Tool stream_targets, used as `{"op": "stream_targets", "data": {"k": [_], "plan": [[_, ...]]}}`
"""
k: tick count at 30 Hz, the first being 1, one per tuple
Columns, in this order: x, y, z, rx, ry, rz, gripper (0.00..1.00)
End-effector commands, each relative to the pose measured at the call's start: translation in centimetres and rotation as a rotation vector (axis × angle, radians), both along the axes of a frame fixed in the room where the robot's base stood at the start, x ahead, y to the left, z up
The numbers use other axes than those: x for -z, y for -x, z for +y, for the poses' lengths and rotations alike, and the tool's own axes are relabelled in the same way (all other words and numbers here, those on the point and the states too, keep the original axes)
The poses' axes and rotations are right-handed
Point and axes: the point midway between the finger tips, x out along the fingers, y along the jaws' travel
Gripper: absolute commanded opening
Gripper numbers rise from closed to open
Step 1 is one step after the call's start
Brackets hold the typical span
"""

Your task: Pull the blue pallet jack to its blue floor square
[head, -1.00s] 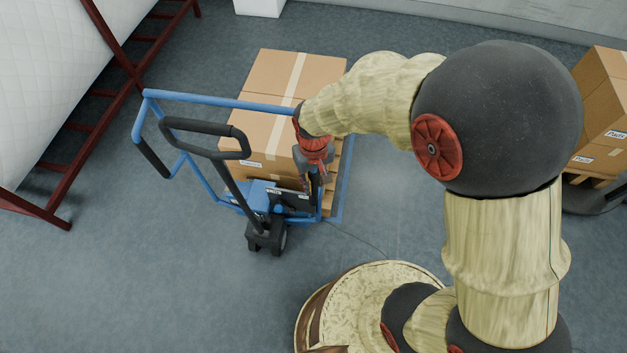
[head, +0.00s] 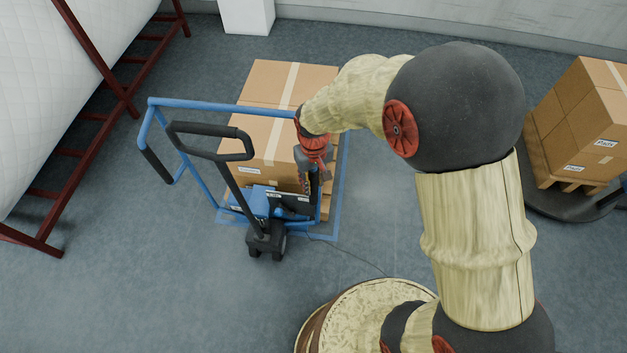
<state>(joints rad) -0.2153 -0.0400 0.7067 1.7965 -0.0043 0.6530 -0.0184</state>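The blue pallet jack (head: 262,203) stands upright, with a black steering handle (head: 212,130) and a blue tubular frame (head: 220,104). It carries brown cartons (head: 292,84) on a wooden pallet (head: 326,203). The blue floor square (head: 342,200) shows as an outline along the load's right side and near edge. The jack's front wheel lies across or just outside that near line. My gripper (head: 305,182) points down at the frame's right upright, close to or touching it. Its fingertips are small and partly hidden, so their grip is unclear.
A dark red rack (head: 100,160) with a white padded roll (head: 40,80) stands left. Another carton load (head: 580,125) on a dark jack stands right. A white block (head: 247,14) is at the back wall.

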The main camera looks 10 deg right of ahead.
Motion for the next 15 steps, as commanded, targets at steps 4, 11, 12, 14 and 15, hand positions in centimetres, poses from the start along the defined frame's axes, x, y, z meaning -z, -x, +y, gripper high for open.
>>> {"op": "stream_targets", "data": {"k": [4, 11, 12, 14, 15], "plan": [[0.6, 1.6, 0.2, -0.004, 0.003, 0.029, 0.31], [0.9, 0.5, 0.1, -0.003, 0.003, 0.031, 0.40], [0.9, 0.5, 0.1, -0.003, 0.003, 0.030, 0.40], [0.9, 0.4, 0.1, -0.003, 0.003, 0.029, 0.40], [0.9, 0.4, 0.1, -0.003, 0.003, 0.029, 0.40]]}}
